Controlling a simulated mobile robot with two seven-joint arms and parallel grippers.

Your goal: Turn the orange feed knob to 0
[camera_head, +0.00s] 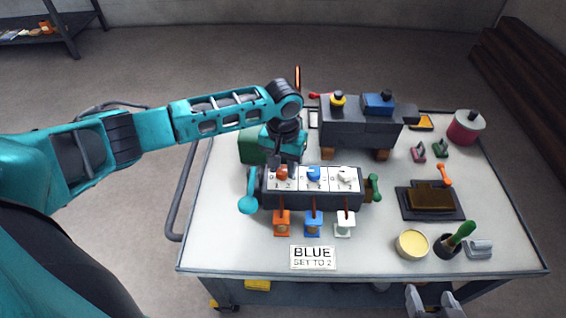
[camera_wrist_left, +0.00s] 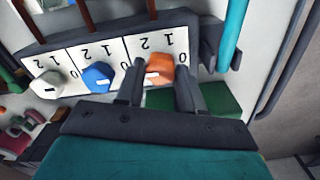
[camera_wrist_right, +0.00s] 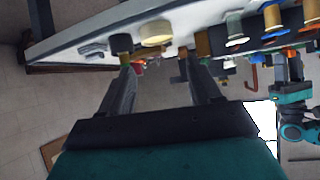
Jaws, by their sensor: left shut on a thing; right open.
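The orange feed knob (camera_head: 282,173) sits on the leftmost white dial plate of the dark block (camera_head: 312,200), by the printed 0, 1 and 2. My left gripper (camera_head: 275,163) comes down over it from behind. In the left wrist view its two fingers (camera_wrist_left: 160,85) close on either side of the orange knob (camera_wrist_left: 160,66). A white mark shows on the knob's near side there; I cannot tell which number it points to. My right gripper (camera_head: 433,300) is open and empty at the table's front edge; its spread fingers also show in the right wrist view (camera_wrist_right: 158,65).
A blue knob (camera_head: 314,173) and a white knob (camera_head: 345,173) stand beside the orange one. A teal lever (camera_head: 248,195) is close on the left, a green lever (camera_head: 375,186) on the right. A card (camera_head: 312,257) reads "BLUE SET TO 2".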

